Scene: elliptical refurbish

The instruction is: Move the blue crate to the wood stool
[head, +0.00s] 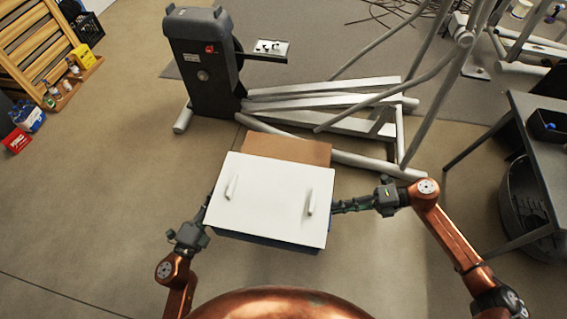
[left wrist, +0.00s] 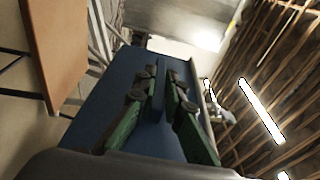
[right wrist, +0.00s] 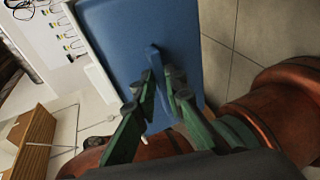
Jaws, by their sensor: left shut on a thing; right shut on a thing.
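The blue crate (head: 265,241) is held up in front of me, under a white lid (head: 270,198) with two small white handles. Its blue wall fills much of the left wrist view (left wrist: 105,95) and the right wrist view (right wrist: 125,40). My left gripper (head: 207,206) is shut on a thin blue grip at the crate's left side. My right gripper (head: 336,207) is shut on a similar grip at its right side. A flat brown top (head: 287,148), likely the wood stool, lies just beyond the crate, partly hidden by it; its legs are hidden in the head view.
A grey elliptical machine (head: 203,65) with long pale rails stands beyond the brown top. A dark table (head: 540,110) with a black bin (head: 525,195) under it is at the right. Wooden shelving (head: 35,45) and small items are at far left. The left floor is clear.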

